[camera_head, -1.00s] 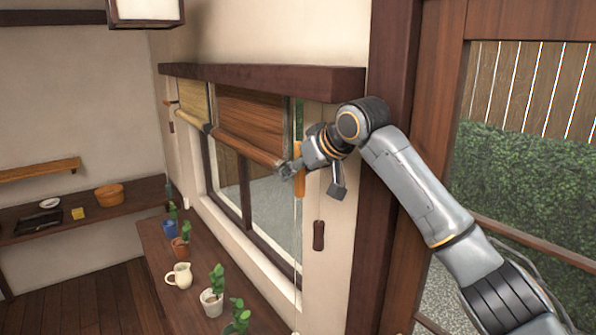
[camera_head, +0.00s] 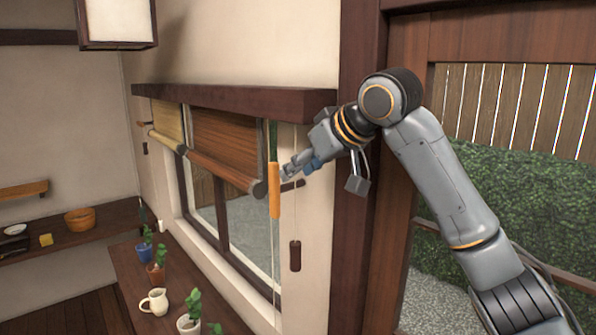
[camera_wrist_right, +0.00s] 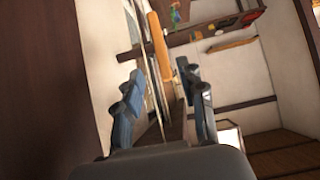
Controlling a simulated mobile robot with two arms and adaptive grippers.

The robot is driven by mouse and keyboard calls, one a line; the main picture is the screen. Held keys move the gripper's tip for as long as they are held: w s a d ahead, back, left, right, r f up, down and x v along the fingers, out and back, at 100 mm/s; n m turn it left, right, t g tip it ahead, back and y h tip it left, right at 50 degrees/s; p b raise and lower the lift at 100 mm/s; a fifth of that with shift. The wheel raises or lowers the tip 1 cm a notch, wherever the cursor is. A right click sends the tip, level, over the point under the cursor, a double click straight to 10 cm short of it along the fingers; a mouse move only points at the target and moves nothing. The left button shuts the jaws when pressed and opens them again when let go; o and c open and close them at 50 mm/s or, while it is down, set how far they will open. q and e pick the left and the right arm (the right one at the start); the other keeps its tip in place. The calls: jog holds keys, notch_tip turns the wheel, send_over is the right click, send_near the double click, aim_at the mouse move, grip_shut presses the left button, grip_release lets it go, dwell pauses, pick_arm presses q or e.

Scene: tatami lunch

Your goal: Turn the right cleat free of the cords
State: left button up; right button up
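An orange cord handle (camera_head: 275,190) hangs in front of the window's right edge, just left of the cleat. Whether cords cross the cleat is too small to tell. My left gripper is out of view.
A rolled wooden blind (camera_head: 225,170) is left of the handle. A dark post (camera_head: 355,220) stands right of the cleat. Potted plants and a white jug (camera_head: 154,302) line the ledge below.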

jog(key=shift+f, duration=0.1)
